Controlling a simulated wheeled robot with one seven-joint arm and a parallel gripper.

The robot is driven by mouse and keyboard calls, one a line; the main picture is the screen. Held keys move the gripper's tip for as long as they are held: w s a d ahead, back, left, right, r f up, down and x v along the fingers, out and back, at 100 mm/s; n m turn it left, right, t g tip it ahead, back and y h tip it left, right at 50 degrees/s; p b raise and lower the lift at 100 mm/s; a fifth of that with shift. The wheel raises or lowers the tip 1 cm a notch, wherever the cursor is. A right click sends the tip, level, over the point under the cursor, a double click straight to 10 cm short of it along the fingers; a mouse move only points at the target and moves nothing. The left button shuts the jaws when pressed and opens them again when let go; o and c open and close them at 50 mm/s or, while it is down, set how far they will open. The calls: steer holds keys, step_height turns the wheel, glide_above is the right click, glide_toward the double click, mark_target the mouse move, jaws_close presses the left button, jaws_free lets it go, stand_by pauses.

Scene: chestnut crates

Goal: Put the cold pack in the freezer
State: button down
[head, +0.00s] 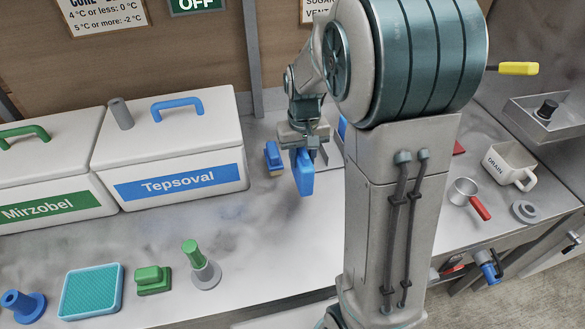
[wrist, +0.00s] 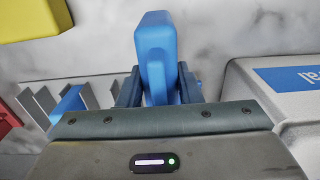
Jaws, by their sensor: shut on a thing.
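A blue slab-shaped pack, apparently the cold pack (head: 303,178), hangs upright from my gripper (head: 303,150) above the bench. In the wrist view the pack (wrist: 155,42) stands between the two dark fingers, which are shut on it. Two white lidded boxes stand at the left: the Tepsoval box (head: 225,138) with a blue label and blue handle, and the Mirzobel box (head: 85,150) with a green label and green handle. Both lids are closed. No label in view reads freezer. The Tepsoval box also shows at the right in the wrist view (wrist: 262,88).
A small blue-and-yellow object (head: 273,157) stands beside the Tepsoval box. A grey peg (head: 120,114) stands on that box's lid. A mug (head: 505,168) is at the right.

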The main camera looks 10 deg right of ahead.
steer(key=shift+w+a+f+p, duration=0.15)
steer(key=shift+a+f, duration=0.2)
steer(key=shift+f, duration=0.55)
steer(key=shift+a+f+p, duration=0.1)
steer(key=shift+a+f, duration=0.25)
steer(key=shift+f, duration=0.5)
steer(key=shift+w+a+f+p, duration=0.15)
steer(key=shift+a+f, duration=0.2)
steer(key=shift+f, duration=0.55)
steer(key=shift+f, duration=0.2)
steer(key=c, duration=1)
jaws_free()
steer(key=shift+c, duration=0.2)
